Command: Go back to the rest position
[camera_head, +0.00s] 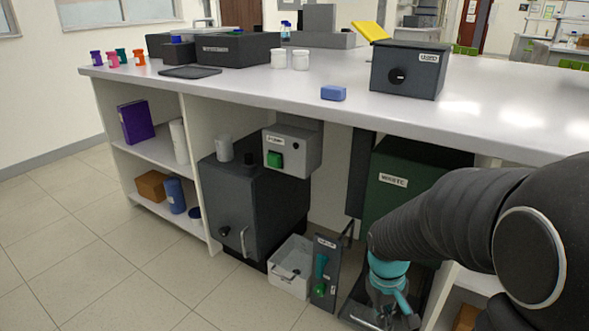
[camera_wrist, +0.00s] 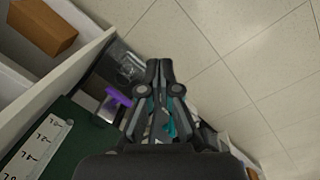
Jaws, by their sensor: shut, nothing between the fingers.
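My gripper shows in the wrist view (camera_wrist: 160,68) with its two dark fingertips together and nothing between them. In the head view my dark arm comes in from the right, and its teal wrist end points down low in front of the green waste bin (camera_head: 408,205). The fingers are hard to make out there. The bin also shows in the wrist view (camera_wrist: 72,150), close to my gripper at the lower left. A purple piece (camera_wrist: 116,97) lies beyond the fingers to the left; I cannot tell what it is.
Left of my gripper stand a dark panel with a green switch (camera_head: 325,275), a white tub (camera_head: 290,268) and a dark cabinet (camera_head: 262,200). A blue block (camera_head: 333,93) lies on the bench. The tiled floor at left is clear.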

